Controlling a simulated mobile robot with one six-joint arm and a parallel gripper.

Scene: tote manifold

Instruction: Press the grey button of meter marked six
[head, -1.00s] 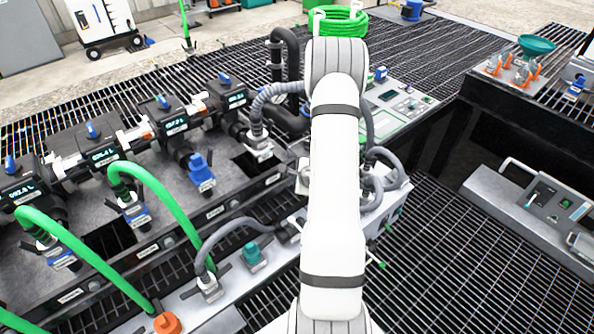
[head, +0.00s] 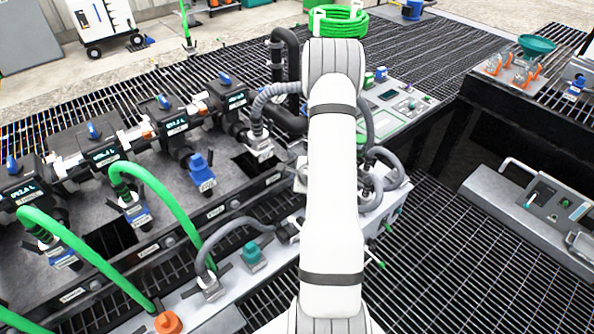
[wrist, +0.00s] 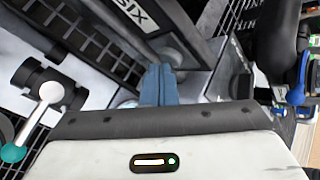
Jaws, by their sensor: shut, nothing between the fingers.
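In the wrist view a dark plate carries a white label reading SIX (wrist: 132,12), seen turned. Just below the label is a rounded grey knob-like part (wrist: 172,52), probably the grey button. My gripper (wrist: 157,70) has its blue-grey fingers shut together and empty. The fingertips lie right in front of the grey part and partly cover it. I cannot tell whether they touch it. In the head view my white arm hides the gripper and the meter marked six. Several other meters with lit displays, such as one meter (head: 107,153), stand in a row at the left.
Green hoses (head: 165,198) and grey hoses (head: 235,225) arch beside my arm in the head view.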

